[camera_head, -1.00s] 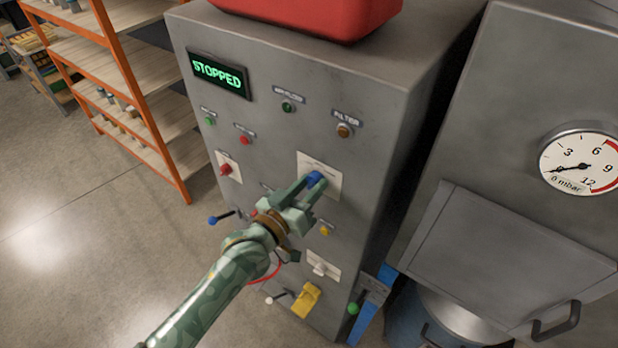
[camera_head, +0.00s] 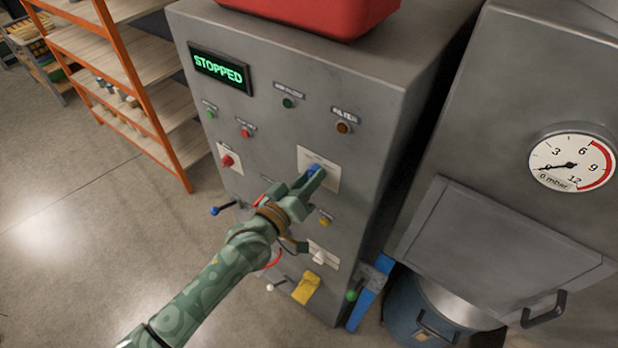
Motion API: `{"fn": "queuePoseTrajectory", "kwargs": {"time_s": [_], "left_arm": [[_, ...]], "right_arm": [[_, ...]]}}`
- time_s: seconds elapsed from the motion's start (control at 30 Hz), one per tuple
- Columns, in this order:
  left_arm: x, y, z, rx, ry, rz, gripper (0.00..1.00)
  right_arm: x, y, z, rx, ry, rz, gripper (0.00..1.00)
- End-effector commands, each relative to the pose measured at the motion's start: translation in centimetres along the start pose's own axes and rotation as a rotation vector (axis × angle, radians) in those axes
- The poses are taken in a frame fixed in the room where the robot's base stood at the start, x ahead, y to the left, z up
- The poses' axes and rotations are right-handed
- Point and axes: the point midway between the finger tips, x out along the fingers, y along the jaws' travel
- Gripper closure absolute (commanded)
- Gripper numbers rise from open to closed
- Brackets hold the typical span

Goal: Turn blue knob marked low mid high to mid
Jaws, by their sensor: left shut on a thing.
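The blue knob (camera_head: 313,169) sits on a pale label plate (camera_head: 331,178) on the front of the grey control cabinet (camera_head: 275,140). My left gripper (camera_head: 312,178) reaches up from below and is shut on the blue knob. Its fingers cover most of the knob, so the pointer is hidden. The plate's lettering is too small to read. My right gripper is not in view.
A green display (camera_head: 220,69) reads STOPPED. A red switch (camera_head: 228,161), a blue-tipped lever (camera_head: 215,210), a white knob (camera_head: 319,257) and a yellow handle (camera_head: 306,288) are around my arm. A red box (camera_head: 320,14) stands on top. Orange-framed shelves (camera_head: 140,80) stand left.

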Motion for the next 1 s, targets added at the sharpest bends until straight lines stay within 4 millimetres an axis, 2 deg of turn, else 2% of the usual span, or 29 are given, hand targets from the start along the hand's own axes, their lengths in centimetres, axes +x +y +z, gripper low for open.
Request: {"fn": "queuePoseTrajectory", "kwargs": {"time_s": [0.13, 0.17, 0.2, 0.23, 0.5, 0.63, 0.77, 1.0], "left_arm": [[0.0, 0.0, -0.1, 0.001, 0.002, 0.000, 0.91], [0.0, 0.0, -0.1, 0.001, 0.002, 0.000, 0.60], [0.0, 0.0, -0.1, 0.001, 0.002, 0.000, 0.49], [0.0, 0.0, -0.1, 0.001, 0.002, 0.000, 0.46], [-0.1, 0.0, 0.0, 0.002, 0.001, 0.000, 0.46], [-1.2, -0.1, 0.1, 0.001, 0.000, -0.001, 0.46], [-3.9, -0.2, 0.1, 0.003, -0.002, -0.002, 0.46], [-10.6, -0.2, 0.2, 0.002, -0.003, -0.002, 0.46]], "right_arm": [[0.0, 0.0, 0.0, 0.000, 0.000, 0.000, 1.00], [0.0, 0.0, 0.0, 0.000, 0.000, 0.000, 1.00], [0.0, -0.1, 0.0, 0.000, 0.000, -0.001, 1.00], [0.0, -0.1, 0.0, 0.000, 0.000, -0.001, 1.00], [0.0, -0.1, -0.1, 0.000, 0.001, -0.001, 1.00], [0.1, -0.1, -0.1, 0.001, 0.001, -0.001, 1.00], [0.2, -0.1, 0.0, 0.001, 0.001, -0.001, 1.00], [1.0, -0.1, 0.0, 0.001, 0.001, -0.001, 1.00]]}}
